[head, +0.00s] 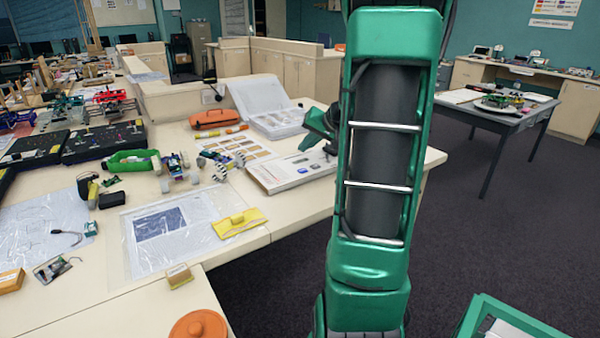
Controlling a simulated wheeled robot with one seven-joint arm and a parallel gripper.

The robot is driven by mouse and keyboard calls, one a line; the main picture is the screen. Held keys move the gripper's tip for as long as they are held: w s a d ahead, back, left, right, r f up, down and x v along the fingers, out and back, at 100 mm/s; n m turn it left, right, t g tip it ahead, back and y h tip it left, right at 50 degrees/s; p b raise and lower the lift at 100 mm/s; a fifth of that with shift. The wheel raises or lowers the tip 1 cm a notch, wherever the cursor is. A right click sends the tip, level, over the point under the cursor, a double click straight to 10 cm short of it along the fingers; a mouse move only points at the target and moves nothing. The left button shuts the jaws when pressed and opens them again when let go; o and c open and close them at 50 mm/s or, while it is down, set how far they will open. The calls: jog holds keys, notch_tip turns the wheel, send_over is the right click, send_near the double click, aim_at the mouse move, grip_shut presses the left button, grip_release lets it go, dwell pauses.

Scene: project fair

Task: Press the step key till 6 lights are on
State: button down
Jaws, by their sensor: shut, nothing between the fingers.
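A flat white panel (268,178) lies near the right edge of the table, with a row of small dark and blue parts on its face. It may be the board with the step key; I cannot make out the key or any lit lights at this size. My gripper (331,150) is just above the panel's right part, pointing down, and looks shut and empty. My green arm stands in front and hides part of the gripper and the panel's right end. I cannot tell whether the fingertips touch the panel.
An open white binder or case (270,120) stands behind the panel, with an orange case (215,118) to its left. A yellow pouch (238,223), a plastic-covered sheet (150,242) and small electronics crowd the table (285,215). Open carpet lies to the right.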

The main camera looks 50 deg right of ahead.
aim_at(305, 171)
dwell(0.7)
notch_tip(305, 171, up, 4)
jog(key=shift+f, duration=0.1)
dwell(0.3)
jog(key=shift+f, duration=0.1)
jog(key=shift+f, duration=4.35)
jog(key=shift+f, duration=0.15)
jog(key=shift+f, duration=0.25)
